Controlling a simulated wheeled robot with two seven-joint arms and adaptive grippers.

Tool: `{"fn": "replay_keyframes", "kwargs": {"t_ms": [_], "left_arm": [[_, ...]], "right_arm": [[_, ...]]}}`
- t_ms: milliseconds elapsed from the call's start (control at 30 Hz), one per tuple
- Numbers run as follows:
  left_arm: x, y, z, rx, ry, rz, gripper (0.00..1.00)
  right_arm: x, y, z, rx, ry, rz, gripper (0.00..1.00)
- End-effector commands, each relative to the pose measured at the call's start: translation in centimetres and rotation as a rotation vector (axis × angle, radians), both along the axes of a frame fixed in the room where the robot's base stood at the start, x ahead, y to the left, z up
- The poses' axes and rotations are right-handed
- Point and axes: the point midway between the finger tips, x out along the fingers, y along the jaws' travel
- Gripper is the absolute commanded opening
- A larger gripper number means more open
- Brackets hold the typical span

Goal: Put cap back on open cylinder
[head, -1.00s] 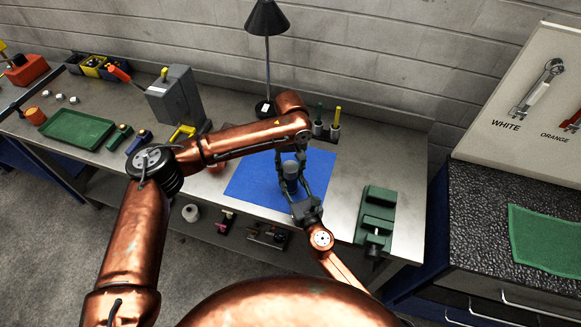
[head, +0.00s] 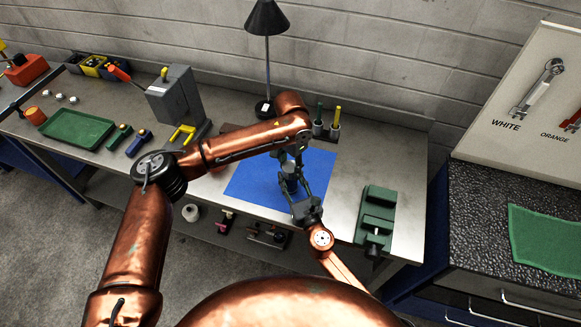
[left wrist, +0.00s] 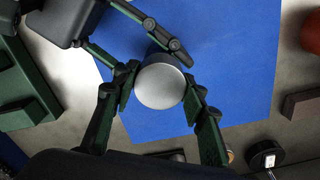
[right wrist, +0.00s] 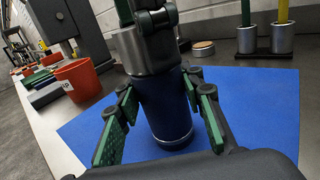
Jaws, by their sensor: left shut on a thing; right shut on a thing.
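The dark cylinder (head: 289,184) stands upright on the blue mat (head: 250,180). Its dark body (right wrist: 165,105) shows between the fingers of my right gripper (right wrist: 165,100), which is shut on it low from the front. The silver cap (right wrist: 130,48) is at the cylinder's top; its round face (left wrist: 163,86) shows in the left wrist view. My left gripper (left wrist: 160,92) is shut on the cap from above, one finger on each side. In the head view my left gripper (head: 290,158) partly covers the cap. Its finger hides part of the seam, so I cannot tell how the cap is seated.
A lamp (head: 266,60) and a holder with green and yellow handles (head: 327,122) stand behind the mat. A green vise (head: 376,215) is at the right. An orange cup (right wrist: 77,82) and a grey block (head: 176,97) are left. The mat's left part is clear.

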Motion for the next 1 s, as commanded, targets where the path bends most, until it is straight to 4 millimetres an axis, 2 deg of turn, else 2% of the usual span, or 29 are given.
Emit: {"fn": "replay_keyframes", "kwargs": {"t_ms": [200, 333, 400, 533, 567, 833, 1000], "left_arm": [[0.01, -0.02, -0.05, -0.002, 0.000, -0.443, 0.10], [0.00, 0.00, -0.07, 0.000, 0.000, -0.676, 0.10], [0.01, 0.01, -0.06, -0.001, 0.000, -0.754, 0.10], [0.03, 0.03, -0.05, 0.000, -0.001, -0.744, 0.10], [0.03, 0.03, -0.05, 0.000, -0.001, -0.743, 0.41], [0.03, 0.03, -0.05, 0.000, -0.001, -0.742, 0.59], [0.02, 0.02, -0.04, -0.001, 0.000, -0.742, 0.60]], "right_arm": [[0.00, 0.02, 0.04, 0.000, -0.001, 0.000, 0.00], [-0.01, 0.02, 0.04, 0.000, -0.001, 0.000, 0.00], [-0.01, 0.02, 0.04, 0.000, -0.001, 0.000, 0.00], [-0.01, 0.02, 0.04, 0.000, -0.001, 0.000, 0.00], [-0.01, 0.02, 0.04, 0.000, -0.001, 0.000, 0.00], [-0.01, 0.02, 0.04, 0.000, -0.001, 0.000, 0.00], [-0.01, 0.02, 0.04, 0.000, -0.001, 0.000, 0.00]]}}
